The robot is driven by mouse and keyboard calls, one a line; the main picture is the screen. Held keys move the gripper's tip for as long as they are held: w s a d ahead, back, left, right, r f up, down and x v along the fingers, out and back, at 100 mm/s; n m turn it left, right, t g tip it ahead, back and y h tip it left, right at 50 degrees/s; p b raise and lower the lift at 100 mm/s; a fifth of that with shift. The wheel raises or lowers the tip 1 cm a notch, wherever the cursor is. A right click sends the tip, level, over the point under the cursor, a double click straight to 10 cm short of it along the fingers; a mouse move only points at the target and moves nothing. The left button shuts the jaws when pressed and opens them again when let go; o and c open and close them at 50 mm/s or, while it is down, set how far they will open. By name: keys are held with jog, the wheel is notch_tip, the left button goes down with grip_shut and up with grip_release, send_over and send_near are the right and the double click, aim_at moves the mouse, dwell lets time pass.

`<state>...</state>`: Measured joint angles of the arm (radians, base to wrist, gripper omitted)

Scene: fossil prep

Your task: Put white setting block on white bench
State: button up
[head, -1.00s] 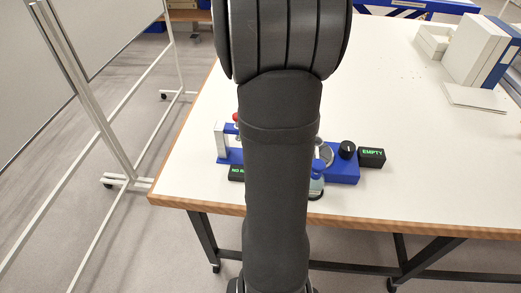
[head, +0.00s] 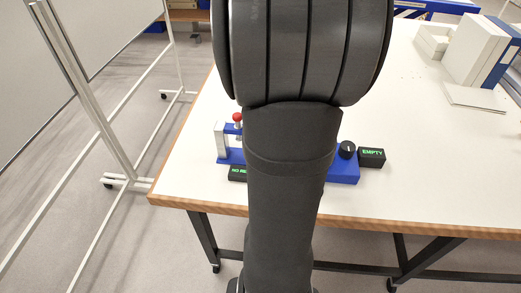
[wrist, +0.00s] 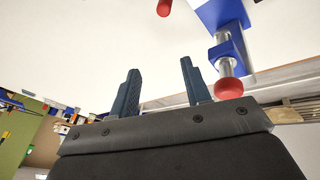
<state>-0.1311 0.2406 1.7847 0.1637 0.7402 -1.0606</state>
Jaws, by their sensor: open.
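The white bench (head: 430,190) has a pale top with a wooden edge. I cannot make out the white setting block in either view; my arm covers the middle of the bench in the head view. My gripper (wrist: 162,90) shows in the wrist view with its two dark fingers apart and nothing between them. It is hidden in the head view. A blue device part with a red ball knob (wrist: 229,88) is just right of the fingers in the wrist view.
A blue apparatus (head: 343,173) with a red knob (head: 237,117) stands near the bench's front edge, partly behind my arm. A black box reading EMPTY (head: 371,157) is beside it. White boxes and a blue binder (head: 505,55) stand at back right. The bench's right middle is mostly clear.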

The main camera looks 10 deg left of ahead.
jog(key=s+r+n+g+h, duration=0.2)
jog(key=s+r+n+g, duration=0.2)
jog(key=s+r+n, duration=0.1)
jog(key=f, duration=1.7)
jog(key=shift+w+d, duration=0.15)
jog(key=shift+d, duration=0.2)
jog(key=c, duration=0.9)
jog(key=shift+r, duration=0.15)
jog(key=shift+c, duration=0.2)
